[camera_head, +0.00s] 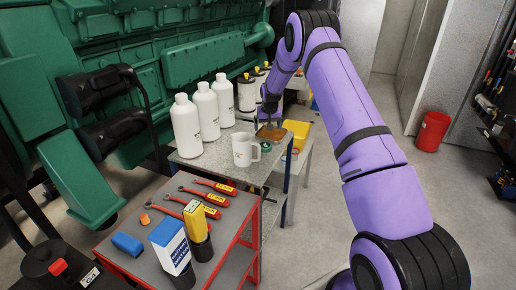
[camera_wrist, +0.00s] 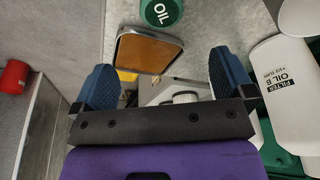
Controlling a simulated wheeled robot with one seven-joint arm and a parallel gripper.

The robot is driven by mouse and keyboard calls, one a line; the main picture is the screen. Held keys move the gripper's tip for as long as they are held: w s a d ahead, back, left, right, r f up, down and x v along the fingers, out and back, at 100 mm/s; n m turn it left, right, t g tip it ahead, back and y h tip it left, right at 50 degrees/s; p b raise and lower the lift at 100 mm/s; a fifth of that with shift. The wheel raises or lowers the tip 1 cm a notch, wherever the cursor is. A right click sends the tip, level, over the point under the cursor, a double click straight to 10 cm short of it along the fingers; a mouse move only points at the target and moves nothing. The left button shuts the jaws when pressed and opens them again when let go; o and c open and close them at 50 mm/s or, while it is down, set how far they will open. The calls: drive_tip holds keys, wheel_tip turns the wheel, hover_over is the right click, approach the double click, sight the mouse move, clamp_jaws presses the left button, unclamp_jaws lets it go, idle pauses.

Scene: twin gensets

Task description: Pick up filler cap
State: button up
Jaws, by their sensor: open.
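A round green cap marked OIL (camera_wrist: 161,12) lies on the grey tabletop at the top edge of the wrist view, partly cut off. A small green round thing (camera_head: 265,147) beside the white mug in the head view looks like the same cap. My gripper (camera_wrist: 165,78) is open, with its two blue fingers wide apart and nothing between them. The cap lies beyond the fingertips, apart from them. In the head view my gripper (camera_head: 268,110) is over the small table, near a tray, and its fingers are hard to make out.
A metal-rimmed tray with a brown surface (camera_wrist: 148,52) lies between cap and gripper. A white mug (camera_head: 243,150) and white bottles (camera_head: 208,110) stand close by. A red-framed cart (camera_head: 226,222) holds wrenches and boxes. The floor at right is clear around a red bin (camera_head: 432,132).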

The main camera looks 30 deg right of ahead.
sight(265, 145)
drive_tip(key=x, duration=1.3)
drive_tip(key=shift+a, duration=0.2)
drive_tip(key=shift+c, duration=0.5)
drive_tip(key=c, duration=0.9)
